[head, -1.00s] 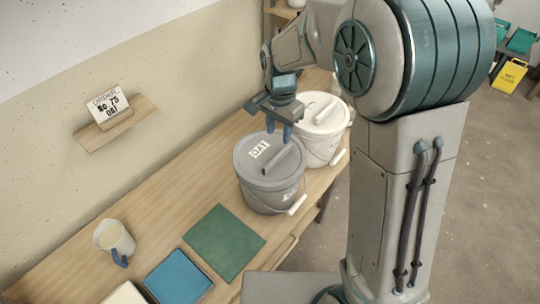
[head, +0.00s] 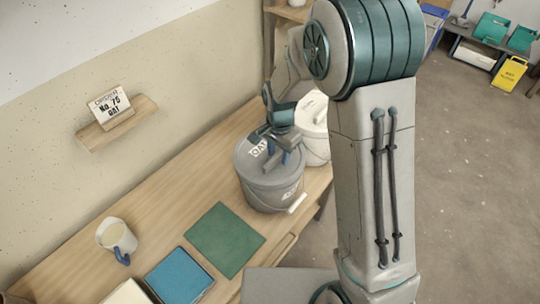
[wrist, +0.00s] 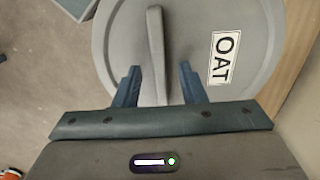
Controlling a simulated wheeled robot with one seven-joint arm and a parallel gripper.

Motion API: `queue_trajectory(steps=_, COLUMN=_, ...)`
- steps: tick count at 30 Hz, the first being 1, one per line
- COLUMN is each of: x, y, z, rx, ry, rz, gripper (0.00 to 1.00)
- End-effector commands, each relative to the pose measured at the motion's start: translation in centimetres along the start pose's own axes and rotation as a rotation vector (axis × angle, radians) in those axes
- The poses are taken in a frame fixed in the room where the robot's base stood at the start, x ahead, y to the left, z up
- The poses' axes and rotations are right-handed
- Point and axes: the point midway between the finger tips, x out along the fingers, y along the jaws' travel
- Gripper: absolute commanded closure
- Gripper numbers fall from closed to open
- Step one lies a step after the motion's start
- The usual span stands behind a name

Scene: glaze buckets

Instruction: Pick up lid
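The grey bucket (head: 270,190) stands on the wooden bench, its round grey lid (head: 248,164) on top. The lid has a raised bar handle and a white label reading OAT. In the wrist view the lid (wrist: 120,50) fills the upper middle, with the bar handle (wrist: 155,45) running lengthwise and the label (wrist: 224,58) to its right. My gripper (wrist: 161,85) is open, with one blue finger on each side of the handle's near end and a gap on both sides. In the head view my gripper (head: 278,156) is low over the lid and hides part of it.
A white bucket (head: 316,150) stands just behind the grey one. A green mat (head: 225,239), a blue tile (head: 180,276) and a cream mug (head: 115,236) are on the bench in front. An order card (head: 110,104) stands on a wall shelf (head: 117,125).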

Motion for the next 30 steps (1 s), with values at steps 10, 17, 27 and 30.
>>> queue_trajectory(steps=10, x=0.32, y=-0.01, z=0.01, rx=0.0, ry=0.0, rz=0.0, gripper=0.63)
queue_trajectory(steps=17, x=0.49, y=-0.01, z=0.01, rx=0.0, ry=0.0, rz=0.0, gripper=0.63)
queue_trajectory(steps=27, x=0.47, y=0.0, z=0.01, rx=0.0, ry=0.0, rz=0.0, gripper=1.0)
queue_trajectory(steps=30, x=0.47, y=0.0, z=0.01, rx=0.0, ry=0.0, rz=0.001, gripper=1.0)
